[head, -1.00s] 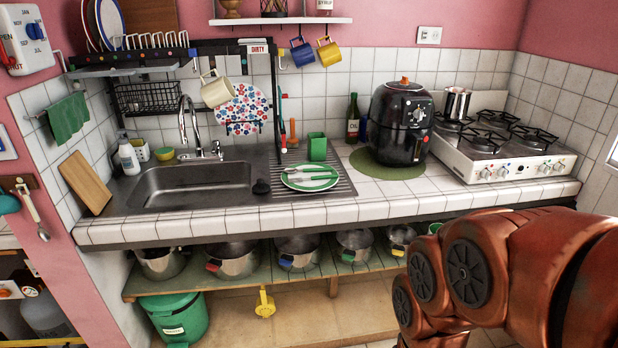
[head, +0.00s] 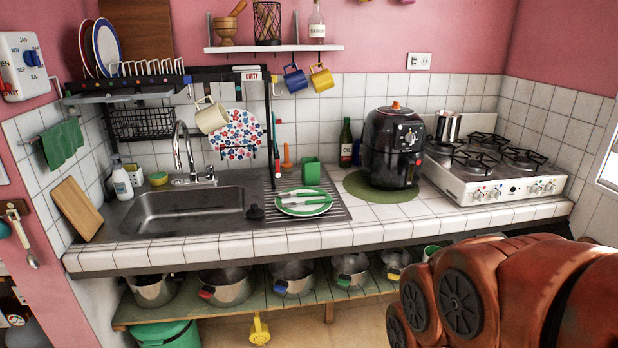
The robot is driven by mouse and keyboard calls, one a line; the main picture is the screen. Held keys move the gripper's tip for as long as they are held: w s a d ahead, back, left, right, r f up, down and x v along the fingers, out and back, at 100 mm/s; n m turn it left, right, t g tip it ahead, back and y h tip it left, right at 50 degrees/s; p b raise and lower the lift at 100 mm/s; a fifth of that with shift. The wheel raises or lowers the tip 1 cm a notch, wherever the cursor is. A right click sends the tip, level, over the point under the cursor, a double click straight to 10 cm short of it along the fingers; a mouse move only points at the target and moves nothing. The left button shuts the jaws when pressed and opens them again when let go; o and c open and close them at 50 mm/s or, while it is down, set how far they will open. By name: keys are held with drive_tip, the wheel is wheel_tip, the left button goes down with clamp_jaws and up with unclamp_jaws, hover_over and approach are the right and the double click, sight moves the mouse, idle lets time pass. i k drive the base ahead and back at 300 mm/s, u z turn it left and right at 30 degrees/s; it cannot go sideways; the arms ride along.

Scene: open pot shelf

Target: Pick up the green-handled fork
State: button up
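A white plate with a green rim (head: 318,209) sits on the ribbed drainboard to the right of the sink. Cutlery with pale green handles (head: 297,194) lies across the plate. It is too small to tell which piece is the fork. My orange arm fills the lower right corner of the head view. My gripper is out of view.
A green cup (head: 311,170) stands behind the plate. The metal sink (head: 188,212) is to its left and a black air fryer (head: 392,150) on a green mat to its right. A stove (head: 494,172) stands farther right. Several pots line the shelf (head: 190,308) below the counter. The tiled counter front (head: 330,238) is clear.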

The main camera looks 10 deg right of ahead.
sight(310, 202)
drive_tip(key=u, duration=0.3)
drive_tip(key=i, duration=1.9)
drive_tip(key=u, duration=0.35)
